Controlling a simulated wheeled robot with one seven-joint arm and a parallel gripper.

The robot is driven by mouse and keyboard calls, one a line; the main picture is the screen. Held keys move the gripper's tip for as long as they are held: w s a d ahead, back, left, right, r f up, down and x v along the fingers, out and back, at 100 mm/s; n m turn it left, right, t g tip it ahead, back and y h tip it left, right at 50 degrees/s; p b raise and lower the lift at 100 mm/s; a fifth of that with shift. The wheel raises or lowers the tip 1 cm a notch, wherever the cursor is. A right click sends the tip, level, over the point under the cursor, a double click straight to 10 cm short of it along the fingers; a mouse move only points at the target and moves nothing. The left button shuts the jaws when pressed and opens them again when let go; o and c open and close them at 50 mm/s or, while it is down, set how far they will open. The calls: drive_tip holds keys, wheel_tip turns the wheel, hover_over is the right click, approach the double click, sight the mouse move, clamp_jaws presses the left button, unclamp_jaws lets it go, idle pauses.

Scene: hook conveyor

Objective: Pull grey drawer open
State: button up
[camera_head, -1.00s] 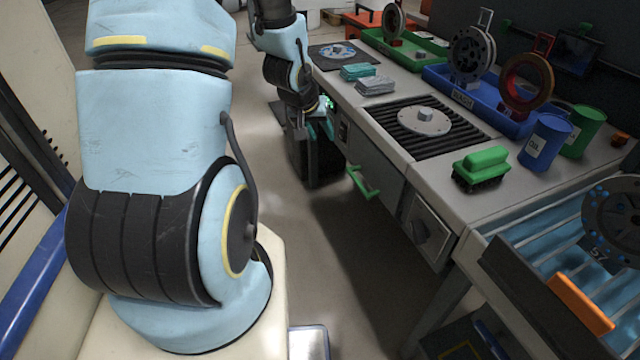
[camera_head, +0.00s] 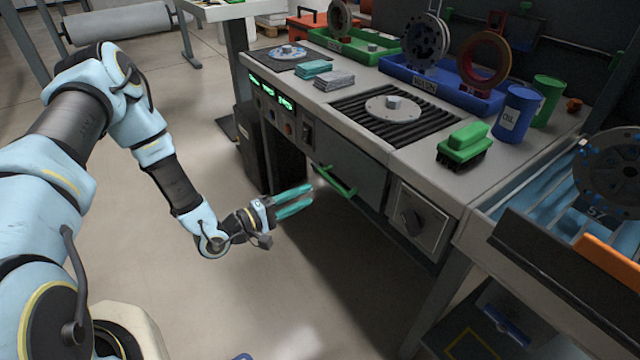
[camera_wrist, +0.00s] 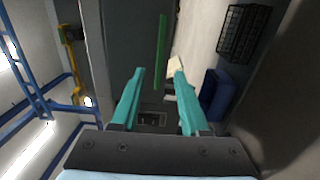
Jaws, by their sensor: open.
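The grey drawer (camera_head: 358,172) is set in the front of the workbench, with a green bar handle (camera_head: 335,181) along its lower front. The drawer looks shut. My gripper (camera_head: 310,197) is open and empty, its two teal fingers pointing at the handle's left end from a short way off. In the wrist view, the green handle (camera_wrist: 161,50) stands upright in the picture ahead of my open fingers (camera_wrist: 156,102), between their lines and apart from them. The grey drawer front (camera_wrist: 136,45) lies beside it.
A panel with a dark knob (camera_head: 411,221) is right of the drawer. Green-lit controls (camera_head: 270,92) are to its left. On the bench are a black grate (camera_head: 432,130), a green brush (camera_head: 464,146) and blue tray (camera_head: 470,97). The floor in front is clear.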

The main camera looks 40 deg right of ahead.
sight(331, 184)
drive_tip(key=d, duration=0.3)
drive_tip(key=d+p, duration=0.1)
drive_tip(key=d, duration=0.6)
drive_tip(key=shift+s, duration=0.25)
drive_tip(key=shift+c, duration=0.3)
drive_tip(key=shift+a, duration=0.1)
clamp_jaws()
idle(0.5)
